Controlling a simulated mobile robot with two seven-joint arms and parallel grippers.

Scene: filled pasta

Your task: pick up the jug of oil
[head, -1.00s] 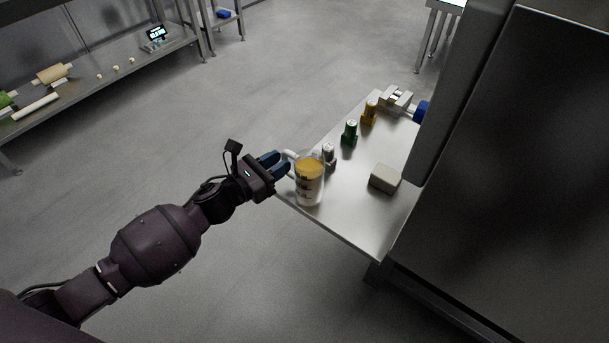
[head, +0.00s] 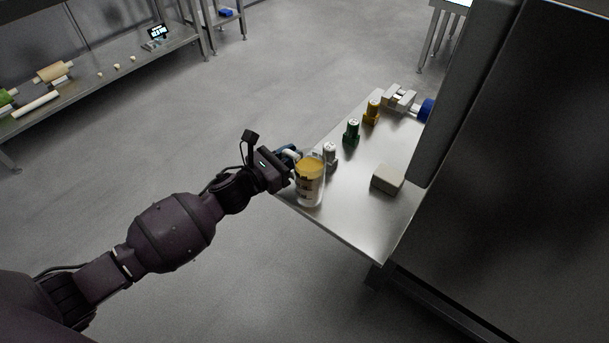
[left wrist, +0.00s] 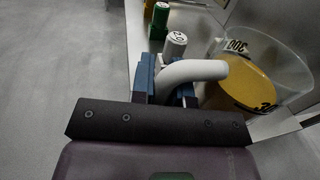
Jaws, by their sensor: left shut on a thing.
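The jug of oil (head: 309,183) is a clear measuring jug with yellow oil and dark markings. It stands upright at the near left corner of the steel table in the head view, and the left wrist view also shows the jug (left wrist: 248,80) at the right. Its pale handle (left wrist: 195,72) points toward my left gripper. My left gripper (head: 289,160) is shut on the handle, with a blue finger on each side of it in the left wrist view (left wrist: 168,88). Whether the jug's base touches the table is hard to tell. My right gripper is not in view.
A pale machine with a blue part (head: 427,110) is behind. A large dark cabinet (head: 500,170) stands at the right.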

